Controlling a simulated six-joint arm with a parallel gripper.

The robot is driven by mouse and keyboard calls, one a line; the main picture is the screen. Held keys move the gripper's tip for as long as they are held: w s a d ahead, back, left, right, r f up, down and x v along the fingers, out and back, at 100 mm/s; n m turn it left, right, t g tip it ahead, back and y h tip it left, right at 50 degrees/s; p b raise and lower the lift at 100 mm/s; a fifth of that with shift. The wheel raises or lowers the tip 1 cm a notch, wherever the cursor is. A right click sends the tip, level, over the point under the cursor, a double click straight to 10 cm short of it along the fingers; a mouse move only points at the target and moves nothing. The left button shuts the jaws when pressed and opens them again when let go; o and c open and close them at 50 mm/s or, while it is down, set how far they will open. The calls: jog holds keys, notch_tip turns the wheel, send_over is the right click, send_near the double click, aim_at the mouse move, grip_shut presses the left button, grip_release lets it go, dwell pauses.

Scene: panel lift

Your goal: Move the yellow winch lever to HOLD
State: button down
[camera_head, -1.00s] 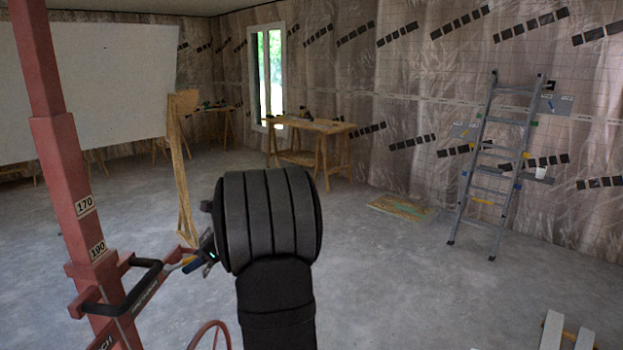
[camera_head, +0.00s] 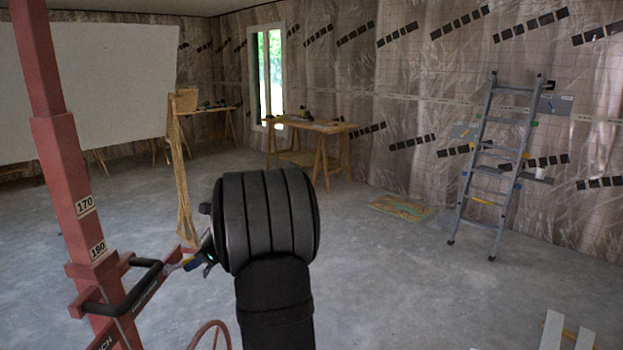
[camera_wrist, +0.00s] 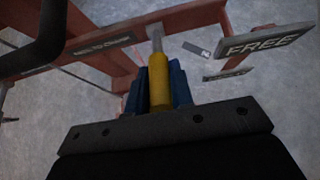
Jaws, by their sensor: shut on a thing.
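The yellow winch lever (camera_wrist: 158,82) shows in the wrist view, its grip between the two blue fingers of my gripper (camera_wrist: 160,88). My gripper is shut on it. The lever's grey shaft runs up from the grip to the red frame. A plate marked FREE (camera_wrist: 263,42) is to the right of the lever, apart from it. A second, darker plate (camera_wrist: 227,75) sits below it; its text is not readable. In the head view my gripper (camera_head: 192,262) is beside the red lift mast (camera_head: 75,190), and my wrist hides most of the lever.
A black handle bar (camera_head: 130,290) sticks out from the mast just left of my gripper; it also shows in the wrist view (camera_wrist: 45,40). A red wheel rim (camera_head: 208,332) is below. A white panel (camera_head: 90,85), a workbench (camera_head: 310,128) and a ladder (camera_head: 495,165) stand farther back.

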jog(key=shift+d+f, duration=0.4)
jog(key=shift+f, duration=0.4)
jog(key=shift+s+d+f, duration=0.1)
jog(key=shift+d+f, duration=0.15)
jog(key=shift+f, duration=0.7)
jog(key=shift+d+f, duration=0.1)
jog(key=shift+f, duration=0.6)
